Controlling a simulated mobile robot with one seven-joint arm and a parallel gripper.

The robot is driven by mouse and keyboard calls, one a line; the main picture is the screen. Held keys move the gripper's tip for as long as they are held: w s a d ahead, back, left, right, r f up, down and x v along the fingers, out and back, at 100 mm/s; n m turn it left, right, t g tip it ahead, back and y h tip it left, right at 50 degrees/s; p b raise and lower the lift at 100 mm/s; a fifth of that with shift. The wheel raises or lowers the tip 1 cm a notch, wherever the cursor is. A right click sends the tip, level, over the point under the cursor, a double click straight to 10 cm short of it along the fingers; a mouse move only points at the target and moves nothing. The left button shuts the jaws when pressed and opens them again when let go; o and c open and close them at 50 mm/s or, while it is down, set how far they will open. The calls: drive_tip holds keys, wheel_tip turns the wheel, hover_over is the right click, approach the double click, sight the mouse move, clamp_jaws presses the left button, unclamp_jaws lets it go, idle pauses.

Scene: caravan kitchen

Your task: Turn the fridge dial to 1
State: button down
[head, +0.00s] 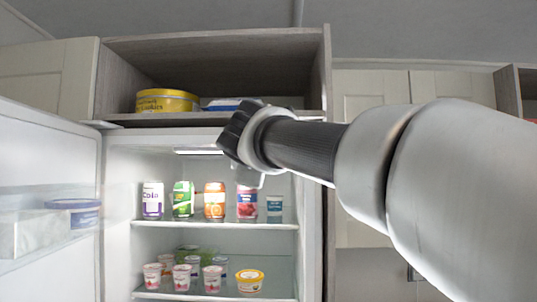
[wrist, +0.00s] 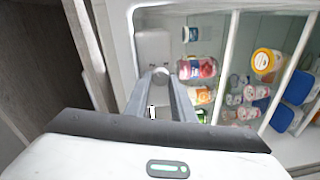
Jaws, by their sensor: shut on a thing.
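The fridge (head: 215,226) stands open. In the wrist view, a white control housing (wrist: 153,47) is on its inner side wall. The dial (wrist: 160,73) shows as a small pale round end between the tips of my gripper (wrist: 160,82). The two grey fingers are closed on it. In the head view, my gripper (head: 248,172) reaches into the upper right of the fridge, and the wrist and arm hide the dial. The dial's numbers and pointer cannot be read.
Several cans (head: 214,200) stand on the upper shelf close to my gripper. Several yogurt cups (head: 182,277) and a yellow tub (head: 250,280) are on the shelf below. The open door (head: 50,170) is at left. A yellow tin (head: 167,101) sits in the cubby above.

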drive_tip(key=n+p, duration=0.1)
drive_tip(key=n, duration=0.5)
drive_tip(key=n+h+p, duration=0.1)
drive_tip(key=n, duration=0.5)
drive_tip(key=shift+a+h+p, duration=0.1)
drive_tip(key=shift+h+p, duration=0.2)
drive_tip(key=shift+p, duration=0.05)
drive_tip(key=shift+n, duration=0.4)
drive_tip(key=c, duration=1.5)
unclamp_jaws()
